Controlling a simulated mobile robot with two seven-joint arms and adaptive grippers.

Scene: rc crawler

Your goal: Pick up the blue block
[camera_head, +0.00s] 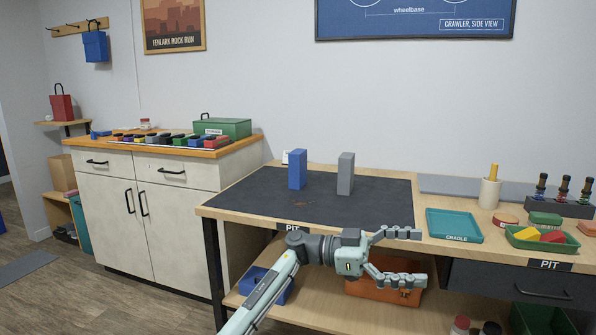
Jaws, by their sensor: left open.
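The blue block (297,169) stands upright on the dark mat (250,193) that covers the left part of the workbench. A grey block (345,174) of similar shape stands upright just to its right, with a gap between them. My left gripper (408,257) is open and empty, in front of the bench's front edge, lower in the picture and to the right of both blocks. It touches neither block. My right gripper does not show.
A teal cradle tray (454,226) and a green tray (541,239) with coloured pieces lie on the bench's right. A small white card (285,155) stands behind the blue block. The mat around the blocks is mostly clear. An orange box (384,291) sits on the shelf below.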

